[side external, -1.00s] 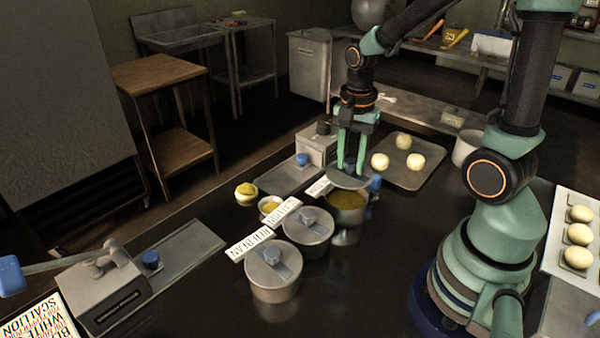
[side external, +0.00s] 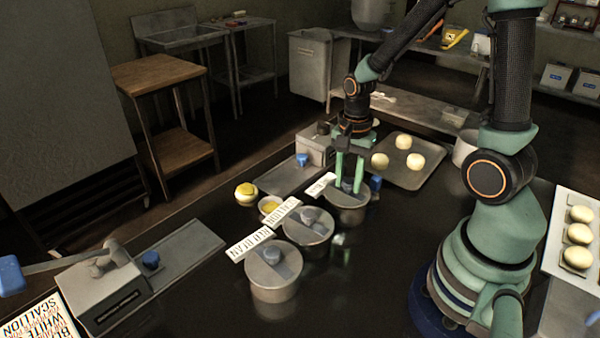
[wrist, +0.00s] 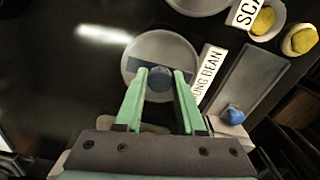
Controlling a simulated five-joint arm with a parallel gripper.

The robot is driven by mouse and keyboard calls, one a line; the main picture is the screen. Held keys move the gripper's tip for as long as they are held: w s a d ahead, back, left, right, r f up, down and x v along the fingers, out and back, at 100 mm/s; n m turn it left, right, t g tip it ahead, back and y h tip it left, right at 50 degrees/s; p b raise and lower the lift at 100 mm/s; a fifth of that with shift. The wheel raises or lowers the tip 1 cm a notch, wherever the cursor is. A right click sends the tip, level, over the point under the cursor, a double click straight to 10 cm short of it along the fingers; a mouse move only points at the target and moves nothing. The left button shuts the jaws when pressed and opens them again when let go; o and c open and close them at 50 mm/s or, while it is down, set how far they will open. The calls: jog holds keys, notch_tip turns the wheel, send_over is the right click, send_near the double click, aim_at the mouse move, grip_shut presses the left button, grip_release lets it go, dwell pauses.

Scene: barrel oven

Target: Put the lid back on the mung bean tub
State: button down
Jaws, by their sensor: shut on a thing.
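The mung bean tub (side external: 347,214) is a round metal tub at the far end of a row of tubs. Its grey lid (side external: 331,194) lies over the tub mouth and hides the yellow filling; I cannot tell whether it is fully seated. My gripper (side external: 348,188) points down from above, its green fingers shut on the lid's blue-grey knob. In the wrist view the round lid (wrist: 140,54) has a dark bar across it, and the knob (wrist: 159,80) sits between the fingertips (wrist: 160,86). The label reading "UNG BEAN" (wrist: 208,72) stands beside it.
Two lidded tubs, the middle one (side external: 307,230) and the red bean one (side external: 272,275), stand nearer in the row. A small bowl of yellow filling (side external: 269,205), a tray of dough balls (side external: 425,176) and a metal press (side external: 315,146) are close by. Dark counter lies open in front.

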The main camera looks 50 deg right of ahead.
jog(key=shift+f, duration=0.3)
dwell(0.8)
jog(key=shift+c, duration=2.2)
grip_release()
jog(key=shift+r, duration=0.1)
notch_tip(320, 180, up, 12)
jog(key=s+a+r+n+t, duration=0.1)
jog(key=a+r+n+t, duration=0.4)
jog(key=n, duration=1)
jog(key=a, duration=0.2)
jog(key=shift+s+a+r+n+t, duration=0.25)
jog(key=shift+a+r+n+t, duration=0.05)
jog(key=shift+a+r+n, duration=0.1)
